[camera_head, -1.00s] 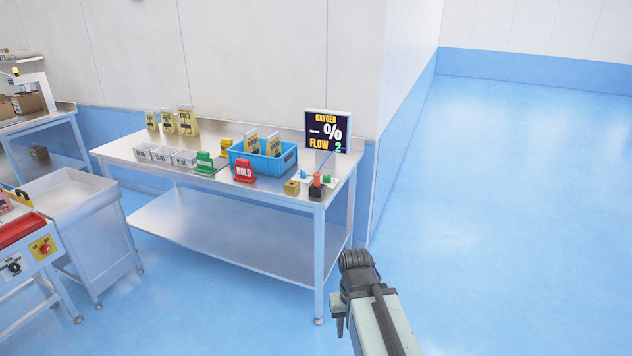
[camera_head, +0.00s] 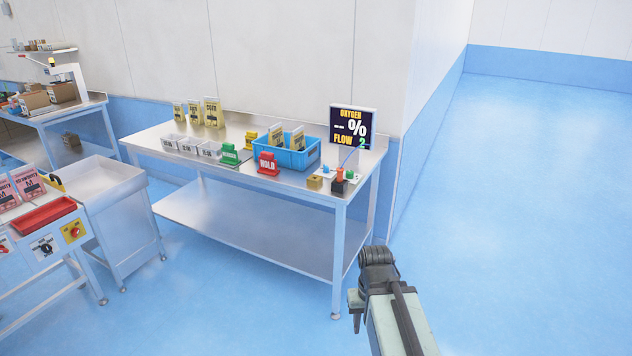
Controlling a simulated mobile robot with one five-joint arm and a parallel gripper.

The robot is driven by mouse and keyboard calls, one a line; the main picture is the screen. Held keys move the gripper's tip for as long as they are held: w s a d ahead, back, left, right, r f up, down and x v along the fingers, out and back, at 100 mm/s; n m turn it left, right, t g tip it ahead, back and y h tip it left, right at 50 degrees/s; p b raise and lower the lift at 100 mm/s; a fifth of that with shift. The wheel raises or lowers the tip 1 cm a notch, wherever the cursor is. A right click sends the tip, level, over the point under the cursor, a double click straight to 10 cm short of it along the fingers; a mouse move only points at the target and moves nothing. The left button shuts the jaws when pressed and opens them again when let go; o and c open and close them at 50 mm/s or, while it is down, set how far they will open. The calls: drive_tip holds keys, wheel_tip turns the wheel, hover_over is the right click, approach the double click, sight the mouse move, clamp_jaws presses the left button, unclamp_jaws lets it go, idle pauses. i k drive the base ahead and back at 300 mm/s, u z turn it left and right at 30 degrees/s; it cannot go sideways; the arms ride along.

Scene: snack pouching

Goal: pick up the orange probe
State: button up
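The orange probe (camera_head: 339,174) stands upright in a small dark holder (camera_head: 338,187) near the right front corner of the steel table (camera_head: 230,192). It is small in view, and its lower part is hidden in the holder. My arm shows at the lower right, in front of the table and over the blue floor. The dark end of my arm (camera_head: 377,266) is well short of the probe and apart from it. Its fingers cannot be made out clearly, so whether it is open or shut does not show.
An oxygen display (camera_head: 353,127) stands behind the probe. A tan block (camera_head: 315,182), a red HOLD sign (camera_head: 268,163) and a blue crate (camera_head: 288,156) with pouches are to its left. Floor on the right is clear.

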sight(340, 172)
drive_tip(key=i, duration=1.85)
drive_tip(key=u, duration=1.1)
drive_tip(key=i, duration=0.65)
drive_tip(key=u, duration=0.35)
